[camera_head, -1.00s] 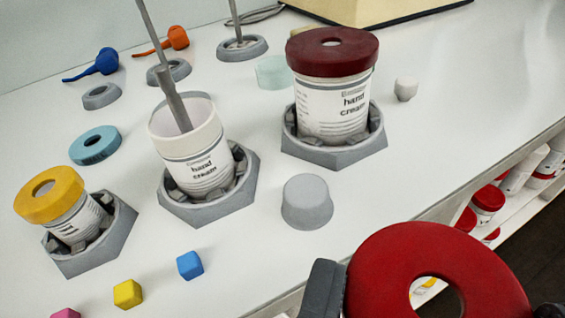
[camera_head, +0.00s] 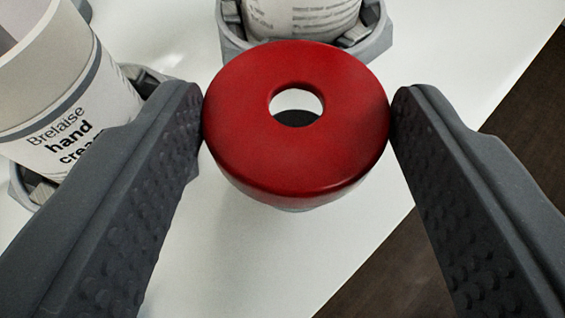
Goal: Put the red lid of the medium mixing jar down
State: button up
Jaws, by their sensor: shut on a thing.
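My gripper (camera_head: 298,98) is shut on the red lid (camera_head: 240,125), with one finger against each side. The lid is a round red ring with a hole in its middle. It is held over the white worktop, and its height above the top is hard to tell. A small grey sliver shows under its near edge, and something dark shows through the hole. The open medium jar (camera_head: 62,110), white with "hand cream" on it, stands at the left in its grey holder (camera_head: 145,80), partly behind the left finger.
Another white jar (camera_head: 300,18) stands in a grey holder (camera_head: 235,42) just beyond the lid, its top out of view. The worktop (camera_head: 270,260) ends in a slanting edge at the right, with dark floor (camera_head: 385,270) beyond. Bare worktop lies below the lid.

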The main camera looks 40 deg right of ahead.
jog(key=shift+f, duration=0.4)
jog(key=shift+f, duration=0.15)
jog(key=shift+f, duration=0.3)
jog(key=shift+f, duration=0.15)
jog(key=o, duration=1)
jog(key=shift+c, duration=0.2)
jog(key=shift+r, duration=0.4)
jog(key=v, duration=1.2)
jog(key=shift+r+p, duration=0.15)
jog(key=shift+p, duration=0.15)
